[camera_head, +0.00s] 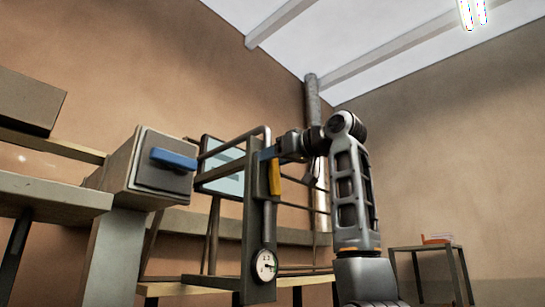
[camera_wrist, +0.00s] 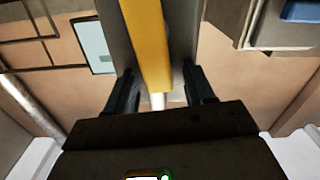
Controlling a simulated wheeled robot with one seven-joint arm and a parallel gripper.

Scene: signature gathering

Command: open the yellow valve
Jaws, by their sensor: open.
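The yellow valve handle (camera_head: 275,177) is a flat bar that hangs upright on a vertical pipe in front of a grey panel (camera_head: 256,215) in the head view. In the wrist view the yellow handle (camera_wrist: 146,42) runs down from the top edge between my fingers. My gripper (camera_wrist: 159,70) is open, with one dark finger on each side of the handle. Gaps show between the handle and both fingers, and I see no contact. In the head view my gripper is at the handle's upper end, and its fingers are hard to make out.
A grey box with a blue handle (camera_head: 173,158) stands left of the panel. A round gauge (camera_head: 265,265) sits low on the pipe. Horizontal rails and a wall pipe (camera_head: 312,100) are behind. A small table with an orange item (camera_head: 437,239) stands at the right.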

